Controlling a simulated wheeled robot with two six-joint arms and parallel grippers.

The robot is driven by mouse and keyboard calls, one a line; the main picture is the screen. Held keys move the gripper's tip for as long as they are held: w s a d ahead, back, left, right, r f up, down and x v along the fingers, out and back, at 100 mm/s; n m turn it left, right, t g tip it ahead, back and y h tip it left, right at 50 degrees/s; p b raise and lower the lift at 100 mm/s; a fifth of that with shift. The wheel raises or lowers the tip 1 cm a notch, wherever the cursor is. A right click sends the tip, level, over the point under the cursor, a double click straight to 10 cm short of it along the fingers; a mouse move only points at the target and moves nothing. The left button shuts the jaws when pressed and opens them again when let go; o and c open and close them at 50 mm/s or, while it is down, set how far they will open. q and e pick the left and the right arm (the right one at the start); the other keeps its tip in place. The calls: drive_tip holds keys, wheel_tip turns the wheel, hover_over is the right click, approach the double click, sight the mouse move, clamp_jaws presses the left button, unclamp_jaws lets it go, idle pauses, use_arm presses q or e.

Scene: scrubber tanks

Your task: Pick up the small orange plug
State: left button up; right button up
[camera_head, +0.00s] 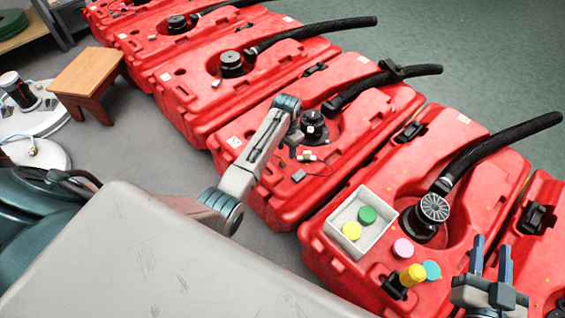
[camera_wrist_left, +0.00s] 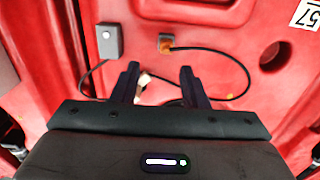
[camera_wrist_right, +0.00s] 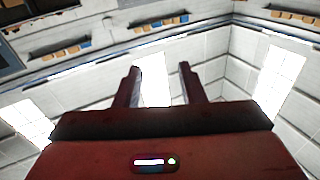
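The small orange plug (camera_wrist_left: 165,43) lies on the red tank surface in the left wrist view, just beyond my left fingertips, with a black cable curving from it to the right. My left gripper (camera_wrist_left: 160,70) is open; the plug is ahead of the gap and not touched. In the head view my left arm reaches over the third visible tank, and its fingers are hard to see there. My right gripper (camera_head: 491,246) is open and empty, pointing up at the lower right; it also shows in the right wrist view (camera_wrist_right: 160,68).
A grey box (camera_wrist_left: 109,41) on a cable lies left of the plug. A white connector (camera_wrist_left: 142,86) sits near the left finger. A black cap (camera_head: 313,125) and hose stand beyond my left arm. A white tray (camera_head: 360,225) with discs sits on the nearer tank.

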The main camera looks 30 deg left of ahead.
sight(283, 159)
use_arm(q)
drive_tip(key=shift+a+f, duration=0.1)
drive_tip(key=shift+f, duration=0.2)
drive_tip(key=f, duration=0.1)
drive_tip(key=f+b, duration=0.1)
drive_tip(key=f, duration=0.1)
drive_tip(key=f+b, duration=0.1)
drive_tip(key=shift+s+a+f, duration=0.2)
drive_tip(key=shift+s+a, duration=0.05)
drive_tip(key=shift+a, duration=0.15)
drive_tip(key=shift+f, duration=0.2)
clamp_jaws()
use_arm(e)
wheel_tip(283, 159, up, 11)
drive_tip(key=n+t+y, duration=0.1)
drive_tip(key=t, duration=0.6)
drive_tip(key=shift+s+d+f, duration=0.15)
drive_tip(key=shift+s, duration=0.3)
